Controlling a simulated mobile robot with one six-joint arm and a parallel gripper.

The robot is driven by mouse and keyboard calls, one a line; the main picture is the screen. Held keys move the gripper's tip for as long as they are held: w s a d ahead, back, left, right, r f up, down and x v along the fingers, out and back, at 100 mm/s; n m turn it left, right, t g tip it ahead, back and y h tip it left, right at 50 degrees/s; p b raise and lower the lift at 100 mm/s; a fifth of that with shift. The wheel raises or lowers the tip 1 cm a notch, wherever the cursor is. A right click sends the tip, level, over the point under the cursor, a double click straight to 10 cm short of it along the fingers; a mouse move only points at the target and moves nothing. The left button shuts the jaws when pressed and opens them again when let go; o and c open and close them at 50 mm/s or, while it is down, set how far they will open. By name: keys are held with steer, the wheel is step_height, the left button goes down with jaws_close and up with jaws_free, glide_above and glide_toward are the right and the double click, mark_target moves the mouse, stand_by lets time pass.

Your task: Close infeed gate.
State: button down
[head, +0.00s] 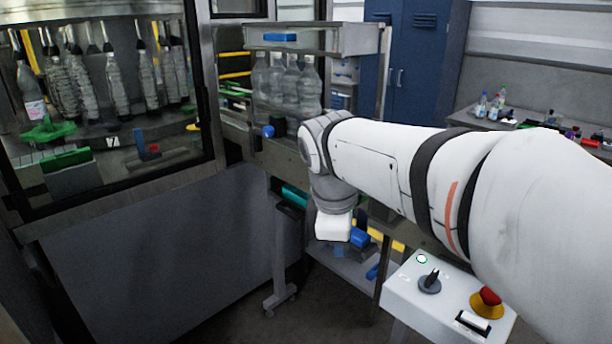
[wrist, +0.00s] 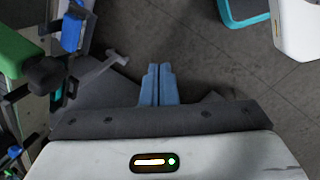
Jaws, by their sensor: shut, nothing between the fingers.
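In the head view a clear panel (head: 318,40) with a blue handle (head: 279,37) sits at the top of the infeed frame. It may be the infeed gate; I cannot tell for sure. Clear bottles (head: 287,80) stand below it. My gripper (wrist: 157,85) shows in the wrist view with its two blue fingers together, empty and over the grey floor, apart from anything. In the head view my wrist hangs in front of and below the infeed, and the fingertips cannot be made out.
The labeller cabinet (head: 130,225) with bottles behind its window fills the left. A control box (head: 440,298) with a knob and red button stands at the lower right. In the wrist view, blue (wrist: 72,28) and green (wrist: 20,52) machine parts lie left of my fingers.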

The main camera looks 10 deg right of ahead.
steer(key=w+a+r+n+h+p, duration=0.1)
steer(key=w+a+r+n, duration=0.1)
steer(key=w+r+n, duration=0.3)
steer(key=w+a+r+n+h+p, duration=0.1)
steer(key=w+a+r+n+p, duration=0.1)
steer(key=r+n, duration=0.45)
steer(key=w+d+f, duration=0.4)
steer(key=d+f, duration=0.2)
steer(key=f, duration=0.3)
steer(key=shift+w+d+p, duration=0.2)
steer(key=shift+w+p, duration=0.1)
steer(key=shift+p, duration=0.1)
